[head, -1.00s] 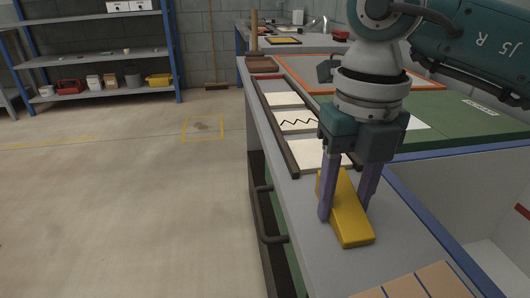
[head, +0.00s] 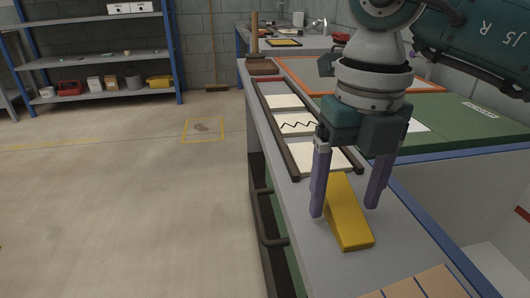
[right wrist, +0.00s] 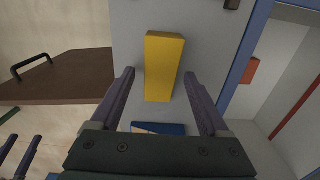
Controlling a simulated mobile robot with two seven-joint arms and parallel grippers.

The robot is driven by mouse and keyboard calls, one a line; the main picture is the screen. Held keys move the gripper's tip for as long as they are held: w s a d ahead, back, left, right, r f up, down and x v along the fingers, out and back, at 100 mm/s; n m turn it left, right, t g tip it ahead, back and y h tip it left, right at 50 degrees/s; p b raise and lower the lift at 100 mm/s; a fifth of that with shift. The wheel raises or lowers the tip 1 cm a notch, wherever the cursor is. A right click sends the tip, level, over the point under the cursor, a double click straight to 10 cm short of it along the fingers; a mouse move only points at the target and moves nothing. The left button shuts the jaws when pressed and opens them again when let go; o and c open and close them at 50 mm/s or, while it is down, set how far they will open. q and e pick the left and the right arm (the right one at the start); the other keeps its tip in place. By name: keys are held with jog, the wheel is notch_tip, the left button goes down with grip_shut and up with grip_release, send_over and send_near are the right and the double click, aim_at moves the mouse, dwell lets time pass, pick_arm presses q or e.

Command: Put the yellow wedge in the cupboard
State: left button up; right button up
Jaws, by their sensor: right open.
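The yellow wedge (head: 348,222) lies on the grey counter top, its length running towards me. It also shows in the right wrist view (right wrist: 164,68). My right gripper (head: 345,211) points down over it, open, with one finger on each side and a gap to the wedge. In the right wrist view a brown panel with a black handle (right wrist: 70,77) sticks out beside the counter; the cupboard's inside cannot be made out. At the lower left of that view, two purple fingers standing apart look like my left gripper (right wrist: 18,152).
Several white tiles (head: 323,158) lie in a dark frame behind the wedge. Tan boards (head: 425,284) lie at the near end. A blue-edged open bin (head: 470,190) is to the right. Dark handles (head: 268,225) stick out from the counter's front. The floor at left is clear.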

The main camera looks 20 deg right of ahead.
aim_at(344, 205)
notch_tip(344, 205, up, 11)
jog(key=p, duration=0.2)
jog(key=shift+f, duration=0.1)
